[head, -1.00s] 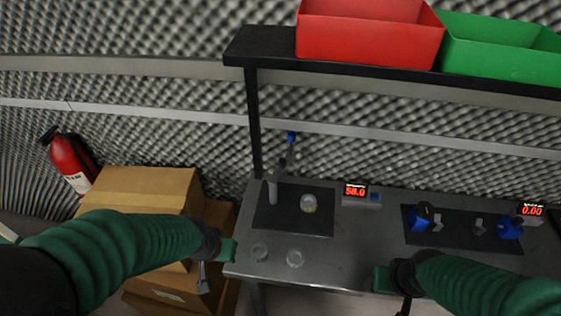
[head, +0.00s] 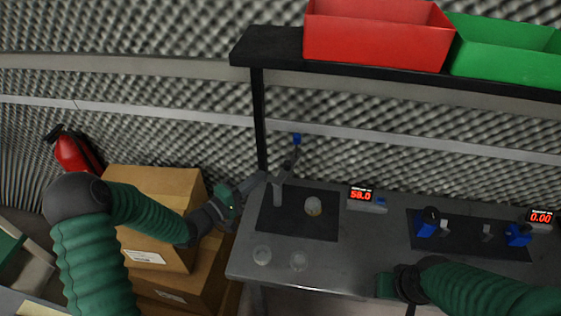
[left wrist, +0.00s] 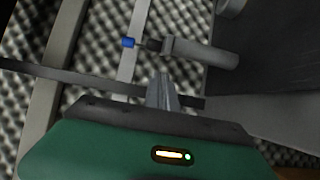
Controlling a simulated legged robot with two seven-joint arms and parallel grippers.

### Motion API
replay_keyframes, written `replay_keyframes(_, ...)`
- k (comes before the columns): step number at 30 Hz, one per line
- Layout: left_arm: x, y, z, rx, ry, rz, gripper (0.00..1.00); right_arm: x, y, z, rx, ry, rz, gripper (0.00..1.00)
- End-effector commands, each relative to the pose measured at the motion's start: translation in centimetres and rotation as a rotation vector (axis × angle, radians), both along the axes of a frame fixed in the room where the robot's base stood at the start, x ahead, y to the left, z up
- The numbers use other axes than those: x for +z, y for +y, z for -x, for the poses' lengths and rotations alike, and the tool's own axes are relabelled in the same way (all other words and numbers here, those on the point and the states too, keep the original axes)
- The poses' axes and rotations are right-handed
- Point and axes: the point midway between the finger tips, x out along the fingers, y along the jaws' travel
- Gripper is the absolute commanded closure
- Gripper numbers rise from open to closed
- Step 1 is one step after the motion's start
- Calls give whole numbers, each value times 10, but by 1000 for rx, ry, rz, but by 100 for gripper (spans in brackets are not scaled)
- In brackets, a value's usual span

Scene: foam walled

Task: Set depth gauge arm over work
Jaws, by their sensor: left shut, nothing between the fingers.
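The depth gauge has a grey post (head: 278,193) on a dark mat at the table's left. Its arm (head: 291,160) points up and back to a blue tip, away from the work. The work, a small round clear and tan piece (head: 313,206), sits on the mat right of the post. My left gripper (head: 262,178) is shut and empty, just left of the post; touching cannot be told. In the left wrist view its fingers (left wrist: 162,90) are together below the gauge's post (left wrist: 205,53) and blue tip (left wrist: 128,43). My right gripper (head: 388,287) is at the table's front edge, its fingers unclear.
Two clear round pieces (head: 280,259) lie at the front left of the table. A red display (head: 361,195) stands right of the mat. A shelf (head: 280,52) with red and green bins overhangs the back. Cardboard boxes (head: 155,185) stand left of the table.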

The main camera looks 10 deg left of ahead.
Motion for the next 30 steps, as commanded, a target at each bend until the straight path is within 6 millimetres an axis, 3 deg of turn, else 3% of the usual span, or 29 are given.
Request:
replay_keyframes(5,0,-6,-9,-2,-2,-2,100,1,0,0,0,0,0,40)
replay_keyframes(18,0,-50,-74,0,0,-4,100,3,0,0,0,0,0,40)
replay_keyframes(30,0,-55,-83,1,1,-4,100,3,0,0,0,0,0,40)
